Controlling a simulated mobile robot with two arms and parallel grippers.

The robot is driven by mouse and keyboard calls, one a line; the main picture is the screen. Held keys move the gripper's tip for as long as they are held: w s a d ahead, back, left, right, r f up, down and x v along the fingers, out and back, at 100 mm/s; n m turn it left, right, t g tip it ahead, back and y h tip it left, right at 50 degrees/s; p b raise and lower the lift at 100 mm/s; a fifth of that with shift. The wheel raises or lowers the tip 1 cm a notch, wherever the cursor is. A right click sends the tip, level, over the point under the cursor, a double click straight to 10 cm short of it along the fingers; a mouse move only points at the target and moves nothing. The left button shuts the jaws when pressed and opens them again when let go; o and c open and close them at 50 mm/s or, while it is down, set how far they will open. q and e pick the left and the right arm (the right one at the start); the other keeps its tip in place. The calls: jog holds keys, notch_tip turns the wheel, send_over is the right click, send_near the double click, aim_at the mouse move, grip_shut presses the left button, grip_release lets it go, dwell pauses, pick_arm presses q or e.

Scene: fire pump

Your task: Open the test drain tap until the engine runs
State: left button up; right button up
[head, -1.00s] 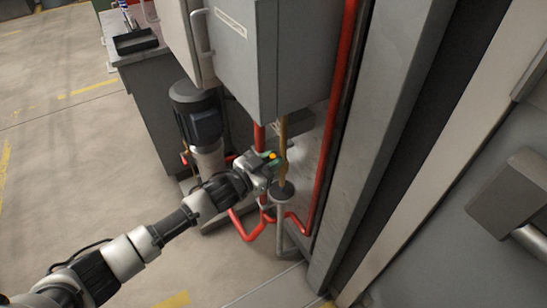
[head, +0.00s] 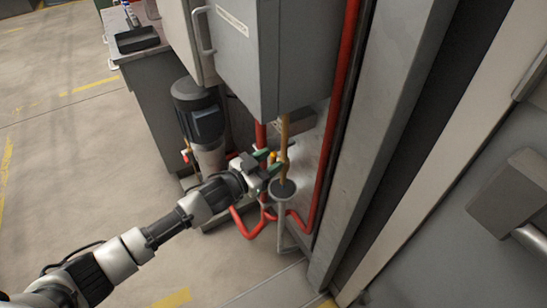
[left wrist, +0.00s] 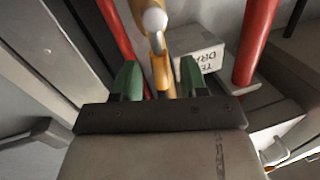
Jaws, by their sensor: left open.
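The test drain tap shows in the left wrist view as an orange-yellow body (left wrist: 160,72) with a metal lever ending in a white ball knob (left wrist: 155,19). In the head view, a small yellow part (head: 272,157) of it shows by the brass-coloured pipe (head: 284,130) under the grey cabinet. My left gripper (head: 271,162) is open, its green fingertips on either side of the tap. In the left wrist view the open jaws (left wrist: 160,79) straddle the orange body, with visible gaps beside it. Whether a finger touches the lever cannot be told. My right gripper is not in view.
A partly hidden drain label (left wrist: 200,55) is behind the tap. A grey funnel (head: 283,188) stands below the pipe. Red pipes (head: 338,120) run close by. The grey cabinet (head: 265,60) hangs above, and a motor (head: 202,110) stands to the left. The left floor is clear.

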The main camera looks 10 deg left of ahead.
pick_arm(q)
jog(key=v, duration=0.9)
jog(key=shift+r, duration=0.1)
